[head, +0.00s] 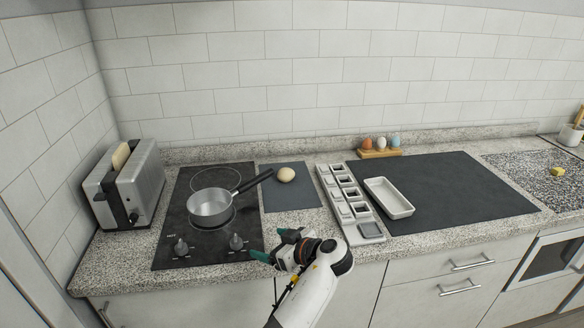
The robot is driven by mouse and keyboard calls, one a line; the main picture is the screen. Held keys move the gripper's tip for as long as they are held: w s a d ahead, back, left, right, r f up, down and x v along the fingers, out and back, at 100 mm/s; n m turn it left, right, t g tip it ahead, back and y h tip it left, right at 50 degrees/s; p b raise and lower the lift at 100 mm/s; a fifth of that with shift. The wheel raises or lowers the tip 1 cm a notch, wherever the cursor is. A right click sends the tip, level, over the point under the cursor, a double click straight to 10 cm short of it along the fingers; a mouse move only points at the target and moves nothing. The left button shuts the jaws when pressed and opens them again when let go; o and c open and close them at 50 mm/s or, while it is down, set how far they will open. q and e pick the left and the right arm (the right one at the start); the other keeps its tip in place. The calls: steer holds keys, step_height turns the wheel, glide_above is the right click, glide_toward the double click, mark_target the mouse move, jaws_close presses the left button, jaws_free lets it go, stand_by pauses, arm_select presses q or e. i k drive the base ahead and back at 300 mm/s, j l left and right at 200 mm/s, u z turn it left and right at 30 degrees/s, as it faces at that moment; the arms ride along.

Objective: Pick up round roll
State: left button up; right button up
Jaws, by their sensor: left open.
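The round roll (286,174), pale tan and smooth, sits on a small dark grey mat (290,196) right of the cooktop. My left gripper (272,245) has green fingertips and is open and empty. It is over the counter's front edge, in front of the mat and well apart from the roll. My right gripper does not show.
A saucepan (208,208) stands on the black cooktop (172,240), its handle reaching toward the roll. A toaster (128,185) holds bread at left. A compartment tray (337,196), white dish (388,198) and egg holder (380,153) are right. The mat's front is clear.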

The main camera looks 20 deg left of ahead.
mark_target(283, 175)
steer(key=i, duration=1.1)
